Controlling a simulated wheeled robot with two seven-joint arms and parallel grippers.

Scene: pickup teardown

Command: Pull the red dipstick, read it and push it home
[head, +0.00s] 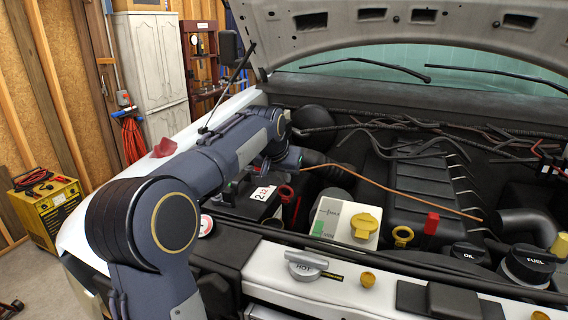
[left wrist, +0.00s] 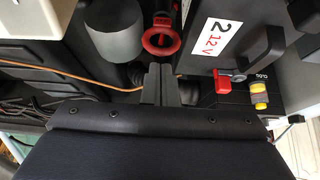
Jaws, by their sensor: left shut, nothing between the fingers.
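The red dipstick's ring handle (head: 285,193) stands beside the battery in the engine bay, and its shaft is hidden. The ring shows from above in the left wrist view (left wrist: 161,39), with a red stem beyond it. My left gripper (left wrist: 160,72) is shut and empty, its fingertips just below the ring in that picture. I cannot tell whether they touch it. In the head view my left arm reaches over the fender, and its fingers are hidden behind the wrist. My right gripper is not in view.
The battery (head: 243,202) labelled 12V is close by. A white reservoir (head: 331,222) with a yellow cap and a yellow ring handle (head: 403,236) lie to the right. A thin orange line (head: 400,192) crosses the bay. The raised hood (head: 400,28) hangs above; a red cloth (head: 165,147) lies on the fender.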

